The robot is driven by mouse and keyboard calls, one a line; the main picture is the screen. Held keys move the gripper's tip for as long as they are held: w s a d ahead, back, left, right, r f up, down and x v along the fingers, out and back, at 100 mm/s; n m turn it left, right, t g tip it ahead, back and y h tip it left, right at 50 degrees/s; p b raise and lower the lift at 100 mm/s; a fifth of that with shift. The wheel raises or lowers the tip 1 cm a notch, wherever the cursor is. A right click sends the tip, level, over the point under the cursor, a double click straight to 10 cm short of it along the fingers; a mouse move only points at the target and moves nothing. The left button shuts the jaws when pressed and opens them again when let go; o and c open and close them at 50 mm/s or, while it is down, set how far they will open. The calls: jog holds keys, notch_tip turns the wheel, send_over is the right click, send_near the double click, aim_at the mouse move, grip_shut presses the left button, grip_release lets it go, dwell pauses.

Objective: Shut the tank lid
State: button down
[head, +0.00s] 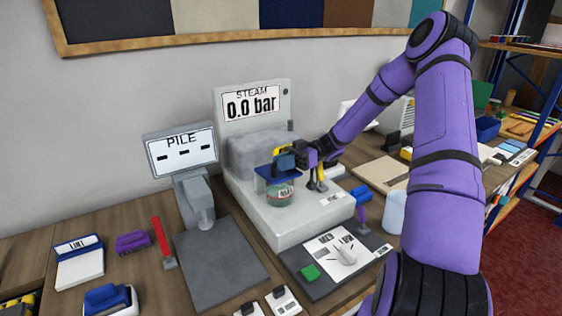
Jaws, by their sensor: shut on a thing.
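The tank (280,194) is a small clear, greenish vessel with a label, on the pale grey steam machine (258,222). The flat blue tank lid (268,174) is over the top of the tank. My gripper (284,162) is at the top of the lid, shut on it, and hides part of it. At this size I cannot tell whether the lid sits fully down on the tank or is slightly raised.
The machine's display (252,103) reads 0.0 bar. A pile gauge (182,152) stands to the left, with a red bar (160,238) beside it. A dark board (335,262) with a paper and green block lies in front. My arm fills the right side.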

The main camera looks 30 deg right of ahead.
jog(key=shift+f, duration=0.1)
jog(key=c, duration=1.1)
grip_release()
jog(key=d, duration=1.1)
jog(key=shift+s, duration=0.1)
jog(key=shift+c, duration=0.5)
